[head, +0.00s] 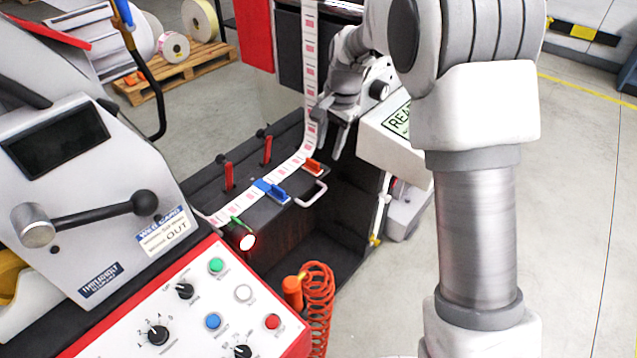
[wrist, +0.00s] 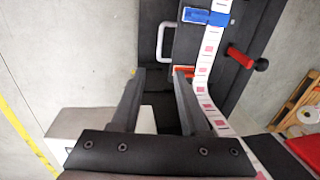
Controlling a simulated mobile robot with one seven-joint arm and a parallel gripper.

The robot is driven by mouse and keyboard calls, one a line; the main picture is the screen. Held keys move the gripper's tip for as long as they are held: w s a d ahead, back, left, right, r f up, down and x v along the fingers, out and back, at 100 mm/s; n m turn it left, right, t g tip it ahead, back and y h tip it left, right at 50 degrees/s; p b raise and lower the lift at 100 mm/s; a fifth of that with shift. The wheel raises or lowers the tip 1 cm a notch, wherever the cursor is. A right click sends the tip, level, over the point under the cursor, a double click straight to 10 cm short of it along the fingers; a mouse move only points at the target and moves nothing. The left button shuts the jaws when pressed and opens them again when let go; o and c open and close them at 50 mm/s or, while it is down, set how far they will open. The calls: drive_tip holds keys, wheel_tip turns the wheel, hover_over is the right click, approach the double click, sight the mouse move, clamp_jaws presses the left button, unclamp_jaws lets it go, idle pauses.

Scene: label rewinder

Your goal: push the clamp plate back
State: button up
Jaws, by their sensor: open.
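Three small coloured pieces sit along the label strip on the dark splice table: a green one (head: 240,226), a blue one (head: 272,190) and an orange-red one (head: 312,167). I cannot tell for sure which is the clamp plate. The blue piece (wrist: 207,17) lies across the strip at the top of the wrist view; the orange-red one is mostly hidden behind a finger there. My gripper (head: 328,140) is open and empty, close to the orange-red piece at the table's far end. In the wrist view my gripper (wrist: 160,72) has its fingers apart, with the right fingertip beside the strip.
The label strip (head: 310,60) runs down onto the table. A white handle (head: 312,195) stands at the table's right edge. Red levers (head: 228,176) rise behind the strip. A white box (head: 397,135) is right of my gripper. A coiled orange hose (head: 317,295) hangs in front.

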sight(317, 195)
drive_tip(key=a+f, duration=0.1)
drive_tip(key=f, duration=0.4)
drive_tip(key=w+f+b, duration=0.1)
drive_tip(key=f, duration=0.5)
drive_tip(key=w+a+f+b, duration=0.1)
drive_tip(key=f, duration=0.5)
drive_tip(key=shift+a+f, duration=0.15)
drive_tip(key=shift+a, duration=0.15)
clamp_jaws()
idle(0.6)
